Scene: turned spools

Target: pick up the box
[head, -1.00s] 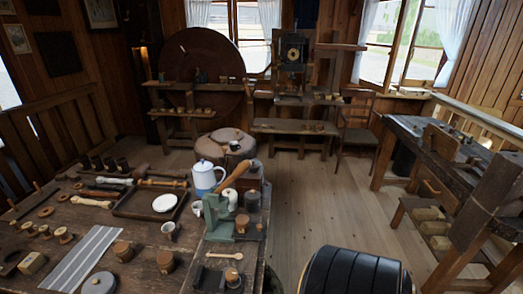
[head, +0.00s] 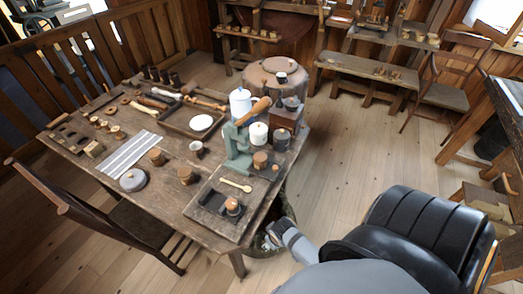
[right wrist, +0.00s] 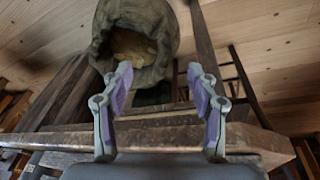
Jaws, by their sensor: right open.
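A dark brown wooden box (head: 287,117) stands at the right edge of the table (head: 213,228), with a greyish piece on its top. A small pale wooden block (head: 94,148) lies at the table's left side; which of these the task calls the box, I cannot tell. A grey part of my right arm shows by the table's near right corner in the head view. My left gripper is not in view.
A dark sack (right wrist: 140,35) with tan contents stands beyond the fingers. A green metal tool (head: 238,145), a white pot (head: 240,102), a tray (head: 185,122) and several small turned pieces crowd the table. A chair (head: 120,225) stands at its near side.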

